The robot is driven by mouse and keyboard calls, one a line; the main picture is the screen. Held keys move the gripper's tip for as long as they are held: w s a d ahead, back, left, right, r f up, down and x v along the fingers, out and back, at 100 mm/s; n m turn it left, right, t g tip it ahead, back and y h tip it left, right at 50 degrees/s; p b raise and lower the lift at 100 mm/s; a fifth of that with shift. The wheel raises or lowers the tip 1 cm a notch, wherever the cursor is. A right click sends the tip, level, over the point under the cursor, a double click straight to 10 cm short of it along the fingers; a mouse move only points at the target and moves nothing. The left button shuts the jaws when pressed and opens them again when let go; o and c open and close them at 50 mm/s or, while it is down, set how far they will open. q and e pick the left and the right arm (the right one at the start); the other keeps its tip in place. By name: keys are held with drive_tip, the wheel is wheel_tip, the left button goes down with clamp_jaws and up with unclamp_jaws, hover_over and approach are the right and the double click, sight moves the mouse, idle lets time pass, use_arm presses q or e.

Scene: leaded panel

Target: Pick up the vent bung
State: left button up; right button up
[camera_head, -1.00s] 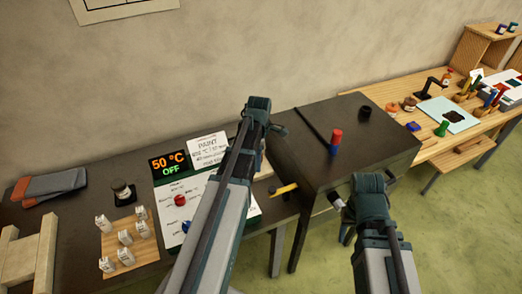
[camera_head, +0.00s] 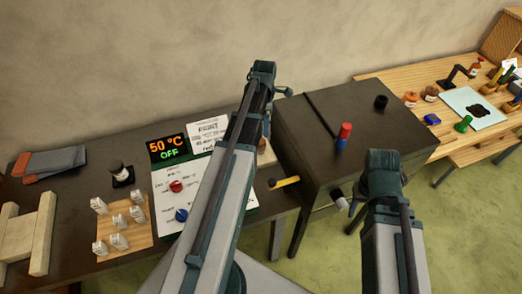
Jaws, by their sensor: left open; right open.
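In the head view a short black cylinder (camera_head: 381,102) stands on top of the dark box-shaped kiln (camera_head: 325,162), near its back right edge. An upright cylinder, red above and blue below (camera_head: 344,133), stands nearer the middle of the kiln top. I cannot tell for sure which is the vent bung. My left gripper (camera_head: 264,72) is at the end of the arm reaching up past the kiln's left side, apart from both cylinders. My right gripper (camera_head: 384,166) is in front of the kiln's right side. The jaws of both are mostly hidden, and nothing shows held.
A control panel (camera_head: 169,149) reads 50 °C OFF. A wooden bench (camera_head: 445,100) with jars stands at right.

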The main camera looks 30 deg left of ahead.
sight(261, 143)
use_arm(q)
wheel_tip(261, 143, down, 6)
drive_tip(key=b, duration=0.5)
drive_tip(key=shift+f, duration=0.2)
drive_tip(key=f+b, duration=0.2)
drive_tip(key=b, duration=0.1)
drive_tip(key=a+f+b, duration=0.1)
drive_tip(key=f, duration=0.1)
drive_tip(key=shift+s, duration=0.35)
drive_tip(key=shift+f+b, duration=0.6)
drive_tip(key=shift+b, duration=0.2)
drive_tip(key=shift+r, duration=0.1)
drive_tip(key=shift+c, duration=0.3)
clamp_jaws()
